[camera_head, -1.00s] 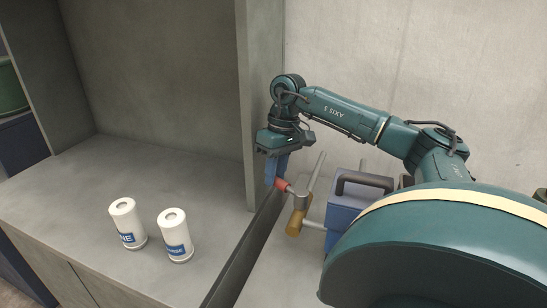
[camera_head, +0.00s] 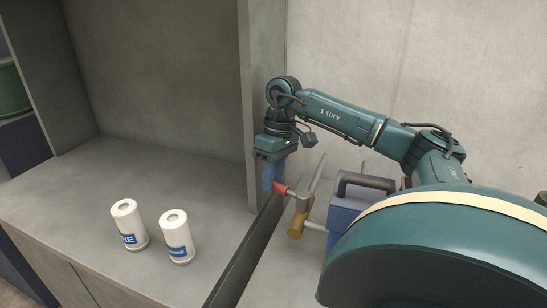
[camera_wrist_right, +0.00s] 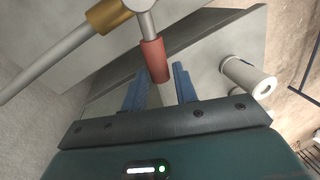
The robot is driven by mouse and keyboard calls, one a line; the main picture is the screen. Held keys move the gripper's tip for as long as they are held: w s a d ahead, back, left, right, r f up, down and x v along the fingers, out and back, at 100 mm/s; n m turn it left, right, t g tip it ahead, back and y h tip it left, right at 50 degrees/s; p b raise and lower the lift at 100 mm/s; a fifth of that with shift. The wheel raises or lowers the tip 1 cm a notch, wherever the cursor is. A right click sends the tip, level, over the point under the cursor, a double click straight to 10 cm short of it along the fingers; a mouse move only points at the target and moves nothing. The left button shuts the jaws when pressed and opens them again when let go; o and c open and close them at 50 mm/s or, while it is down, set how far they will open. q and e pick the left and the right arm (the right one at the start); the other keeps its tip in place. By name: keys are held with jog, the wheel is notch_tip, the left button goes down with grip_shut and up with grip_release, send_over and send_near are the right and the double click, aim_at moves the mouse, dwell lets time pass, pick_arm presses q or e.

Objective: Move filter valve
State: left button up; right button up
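The valve has a red handle (camera_head: 281,187) on a grey metal pipe, with a brass-coloured part (camera_head: 297,224) below it. In the right wrist view the red handle (camera_wrist_right: 153,61) points in between my finger tips. My right gripper (camera_head: 272,183) points down with blue fingers beside the red handle. In the wrist view the fingers of this gripper (camera_wrist_right: 160,72) are apart, with visible gaps to the handle, so it is open. My left gripper is not in view.
Two white canisters with blue labels (camera_head: 129,224) (camera_head: 177,236) stand on the grey shelf (camera_head: 70,205) at left. A dark ledge (camera_head: 243,255) and an upright wall edge (camera_head: 250,100) lie beside my gripper. A blue box with a dark handle (camera_head: 345,208) is right of the valve.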

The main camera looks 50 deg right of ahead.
jog(key=shift+o, duration=1.4)
notch_tip(320, 180, up, 7)
jog(key=d, duration=0.1)
jog(key=shift+d+r, duration=0.15)
jog(key=shift+d, duration=0.05)
